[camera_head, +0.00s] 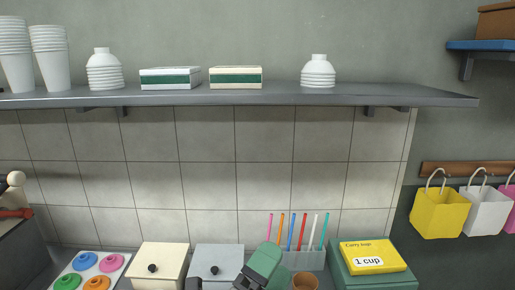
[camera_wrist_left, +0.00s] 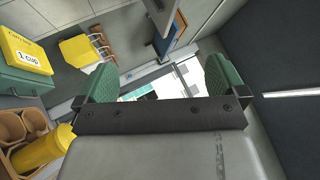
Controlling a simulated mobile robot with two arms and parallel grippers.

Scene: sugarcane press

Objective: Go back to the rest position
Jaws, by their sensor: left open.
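My left gripper (camera_head: 264,272) is at the bottom centre of the head view, in front of the straw holder and cut off by the lower edge. In the left wrist view its two green fingers stand wide apart, with an empty gap between them (camera_wrist_left: 160,82). Nothing is held. My right gripper is in neither view.
A grey-lidded box (camera_head: 217,258), a cream-lidded box (camera_head: 160,257), a straw holder (camera_head: 304,260) and a brown cup (camera_head: 305,282) are near the gripper. A yellow carry bag box (camera_head: 373,257) lies right. A shelf (camera_head: 285,95) spans above; bags (camera_head: 438,215) hang right.

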